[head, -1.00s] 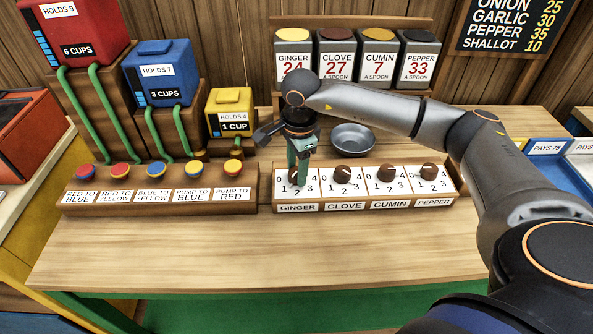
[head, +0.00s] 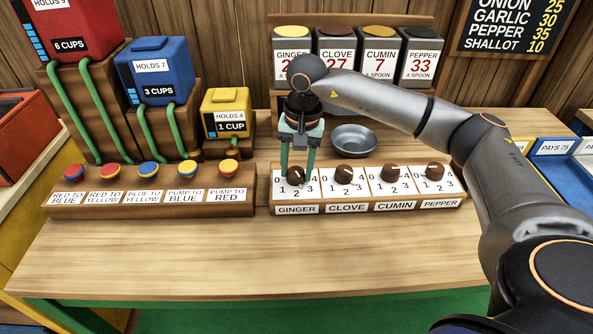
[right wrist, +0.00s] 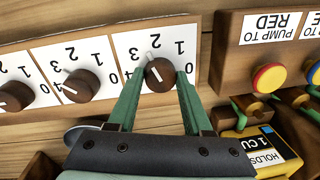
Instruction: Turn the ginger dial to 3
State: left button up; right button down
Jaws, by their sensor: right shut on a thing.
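The ginger dial (head: 296,175) is a round brown knob on a white plate numbered 0 to 4, at the left end of the dial row. My right gripper (head: 297,172) points down at it, one green finger on each side. In the right wrist view the fingers are shut on the ginger dial (right wrist: 160,76), seen upside down. Its pale pointer seems to lie between 2 and 3; the exact reading is hard to tell. The GINGER label (head: 297,209) is below the plate. My left gripper is out of view.
The clove dial (head: 345,174), cumin dial (head: 391,172) and pepper dial (head: 436,171) stand to the right. A grey bowl (head: 354,140) is behind them. Coloured buttons (head: 191,167) line the left block. The front counter (head: 250,255) is clear.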

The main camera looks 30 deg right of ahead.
aim_at(301, 170)
jog(key=n+b, duration=0.1)
jog(key=n, duration=0.2)
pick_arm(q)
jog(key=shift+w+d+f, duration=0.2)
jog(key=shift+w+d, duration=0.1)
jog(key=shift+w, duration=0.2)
pick_arm(e)
jog(key=shift+n, duration=0.7)
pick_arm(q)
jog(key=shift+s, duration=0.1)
pick_arm(e)
jog(key=shift+c, duration=1.6)
grip_release()
jog(key=shift+r, duration=0.15)
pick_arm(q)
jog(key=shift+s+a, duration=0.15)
pick_arm(e)
notch_tip(301, 170, up, 12)
jog(key=d, duration=0.1)
jog(key=shift+s+r, duration=0.15)
